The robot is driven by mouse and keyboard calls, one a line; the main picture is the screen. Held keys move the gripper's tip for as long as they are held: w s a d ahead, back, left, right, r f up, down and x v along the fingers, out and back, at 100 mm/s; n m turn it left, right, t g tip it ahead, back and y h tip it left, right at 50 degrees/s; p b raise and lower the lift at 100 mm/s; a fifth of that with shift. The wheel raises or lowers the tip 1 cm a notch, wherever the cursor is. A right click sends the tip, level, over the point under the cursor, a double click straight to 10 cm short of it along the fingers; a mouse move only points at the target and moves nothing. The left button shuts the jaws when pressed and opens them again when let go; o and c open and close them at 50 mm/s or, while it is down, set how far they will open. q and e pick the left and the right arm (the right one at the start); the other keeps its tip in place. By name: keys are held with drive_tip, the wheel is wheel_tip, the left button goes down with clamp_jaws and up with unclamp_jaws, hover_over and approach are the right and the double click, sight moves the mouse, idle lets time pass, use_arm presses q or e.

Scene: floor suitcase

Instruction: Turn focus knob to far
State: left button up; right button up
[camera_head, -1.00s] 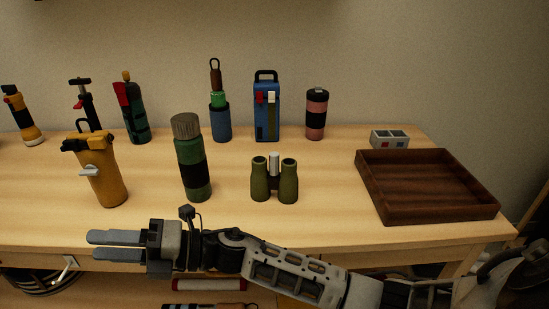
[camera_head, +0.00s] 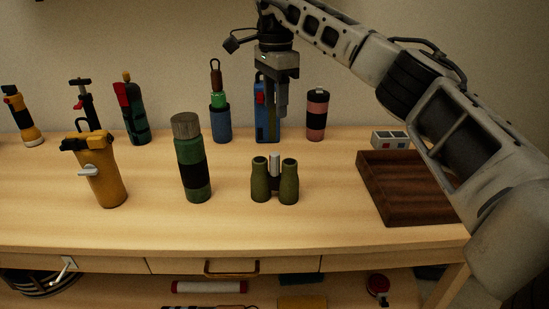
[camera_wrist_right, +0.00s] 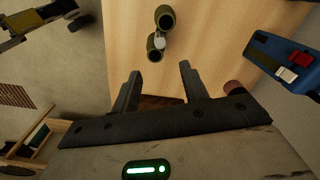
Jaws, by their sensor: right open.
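The green binoculars (camera_head: 262,183) stand upright on the table, with a pale focus knob (camera_head: 274,166) between the two barrels. The right wrist view shows the binoculars (camera_wrist_right: 155,46) from above, beyond my fingertips, with the knob (camera_wrist_right: 159,41) between the eyepieces. My right gripper (camera_head: 277,108) points down above and behind the binoculars in the head view, in front of the blue box. Its two fingers are apart and empty in the right wrist view (camera_wrist_right: 158,78). It does not touch the binoculars. My left gripper is not in view.
A dark green flask (camera_head: 193,165) stands left of the binoculars and a yellow canister (camera_head: 105,180) farther left. A brown tray (camera_head: 400,213) is at right, partly behind my right arm. A blue box (camera_head: 262,125) and a pink canister (camera_head: 316,117) stand behind. The table front is clear.

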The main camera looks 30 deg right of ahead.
sight(275, 154)
wheel_tip(275, 154, down, 14)
drive_tip(key=shift+f+b, duration=0.2)
drive_tip(key=shift+b, duration=0.35)
clamp_jaws()
